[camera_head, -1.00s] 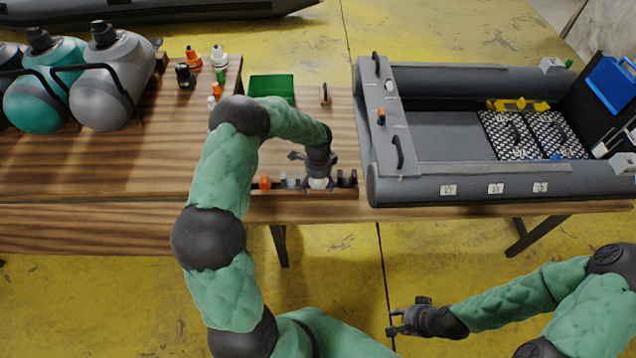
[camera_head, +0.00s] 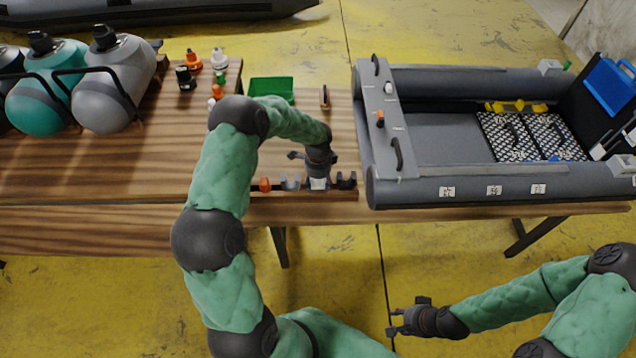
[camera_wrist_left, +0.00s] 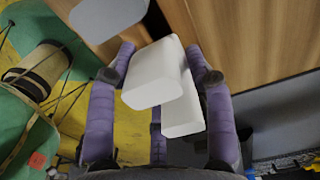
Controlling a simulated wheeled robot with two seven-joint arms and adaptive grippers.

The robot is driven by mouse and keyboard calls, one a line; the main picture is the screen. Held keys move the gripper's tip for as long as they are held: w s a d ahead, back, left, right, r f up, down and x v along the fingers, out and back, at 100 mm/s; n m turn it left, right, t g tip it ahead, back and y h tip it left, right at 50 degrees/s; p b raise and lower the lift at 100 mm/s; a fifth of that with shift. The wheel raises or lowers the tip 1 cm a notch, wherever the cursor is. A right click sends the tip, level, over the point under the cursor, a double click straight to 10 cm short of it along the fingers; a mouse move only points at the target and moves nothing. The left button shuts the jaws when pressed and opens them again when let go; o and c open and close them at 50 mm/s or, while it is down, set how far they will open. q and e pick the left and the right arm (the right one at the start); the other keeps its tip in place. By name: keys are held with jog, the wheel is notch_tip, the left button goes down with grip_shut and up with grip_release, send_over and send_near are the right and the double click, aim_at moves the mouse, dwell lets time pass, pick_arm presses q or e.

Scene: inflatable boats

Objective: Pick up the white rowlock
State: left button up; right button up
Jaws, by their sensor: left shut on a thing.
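The white rowlock (camera_head: 318,184) is at the wooden rack along the table's front edge, under my left gripper (camera_head: 318,178). In the left wrist view the white rowlock (camera_wrist_left: 158,80) is a rounded pale block between purple-padded fingers. My left gripper (camera_wrist_left: 158,100) is shut on it. Whether the rowlock still touches the rack is hard to tell. My right gripper (camera_head: 398,322) is empty, with its fingers apart, over the yellow floor in front of the table.
An orange rowlock (camera_head: 265,184), a grey rowlock (camera_head: 290,182) and a black rowlock (camera_head: 346,181) stand beside it on the rack. A green tray (camera_head: 271,89) lies behind. The grey inflatable boat (camera_head: 420,188) is to the right. Large bottles (camera_head: 118,90) stand at left.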

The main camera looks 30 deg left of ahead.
pick_arm(q)
notch_tip(320, 180, up, 2)
jog(key=shift+r+p, duration=0.2)
jog(key=shift+p, duration=0.5)
jog(key=s+d+r+p, duration=0.3)
jog(key=d+r+p, duration=0.4)
jog(key=d+r, duration=0.3)
jog(key=d, duration=0.3)
jog(key=shift+s+d+r, duration=0.25)
jog(key=shift+d+r, duration=0.05)
